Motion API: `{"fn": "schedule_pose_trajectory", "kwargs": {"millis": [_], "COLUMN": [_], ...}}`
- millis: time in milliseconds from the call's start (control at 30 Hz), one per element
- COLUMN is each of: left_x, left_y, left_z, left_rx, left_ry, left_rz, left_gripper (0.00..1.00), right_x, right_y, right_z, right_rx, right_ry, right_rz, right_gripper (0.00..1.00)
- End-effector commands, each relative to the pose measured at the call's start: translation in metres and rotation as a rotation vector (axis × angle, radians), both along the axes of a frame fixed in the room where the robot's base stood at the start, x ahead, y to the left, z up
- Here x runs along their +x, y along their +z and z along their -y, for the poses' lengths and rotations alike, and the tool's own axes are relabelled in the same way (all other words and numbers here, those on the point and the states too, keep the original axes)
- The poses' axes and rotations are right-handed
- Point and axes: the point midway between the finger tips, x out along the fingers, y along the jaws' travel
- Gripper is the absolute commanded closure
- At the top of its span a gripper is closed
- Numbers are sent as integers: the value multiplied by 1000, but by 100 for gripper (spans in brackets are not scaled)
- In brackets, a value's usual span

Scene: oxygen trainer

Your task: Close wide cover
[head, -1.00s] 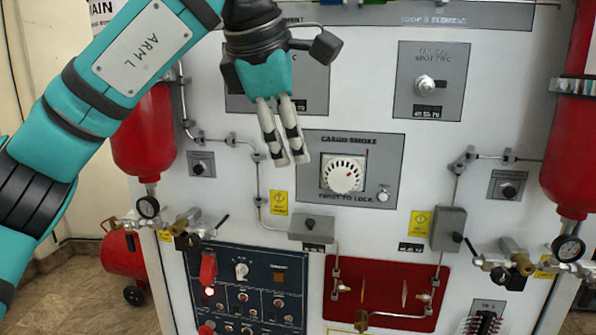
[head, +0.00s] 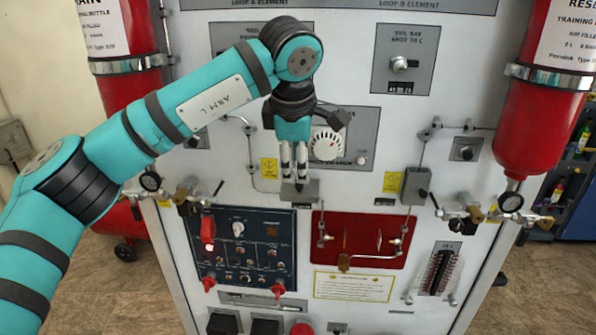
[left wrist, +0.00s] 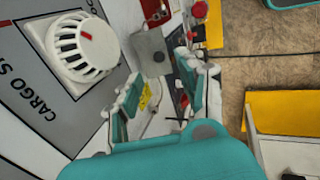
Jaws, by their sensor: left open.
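My left gripper (head: 294,178) points down in front of the white panel, its fingers just above or in front of a small grey box (head: 302,196). It is open, with nothing between its fingers in the left wrist view (left wrist: 158,98). No part is plainly marked as the wide cover. A red switch guard (head: 207,229) sticks up at the top left of the dark blue switch panel (head: 268,222). A red plate (head: 360,241) with brass fittings and pipes is right of it. I cannot tell which is the wide cover. My right gripper is not in view.
A white cargo smoke knob (head: 327,144) sits just behind and right of my gripper; it also shows in the left wrist view (left wrist: 82,46). Red bottles (head: 541,110) and valves (head: 470,212) flank the panel. Thin pipes run along it. The floor (head: 75,285) at lower left is clear.

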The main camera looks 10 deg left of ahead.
Motion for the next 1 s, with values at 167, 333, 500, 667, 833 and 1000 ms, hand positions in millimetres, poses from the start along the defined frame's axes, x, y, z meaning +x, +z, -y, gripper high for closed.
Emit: {"fn": "schedule_pose_trajectory", "kwargs": {"millis": [167, 333, 500, 667, 833, 1000], "left_x": [12, 18, 20, 20, 20, 20], "left_y": [-28, -46, -52, -52, -52, -52], "left_z": [-1, 0, 0, 0, 0, 0], "left_rx": [1, 1, 1, 1, 1, 1], "left_ry": [1, 1, 1, 1, 1, 1], "left_rz": [-3, -1, 1, 1, 1, 1], "left_gripper": [60, 60, 60, 60, 77, 99], "right_x": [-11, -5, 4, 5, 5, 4], "right_y": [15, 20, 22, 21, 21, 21], "right_z": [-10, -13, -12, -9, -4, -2], "right_rx": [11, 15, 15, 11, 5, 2], "right_ry": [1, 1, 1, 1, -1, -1], "right_rz": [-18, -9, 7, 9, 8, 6], "right_gripper": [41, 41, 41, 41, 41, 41]}}
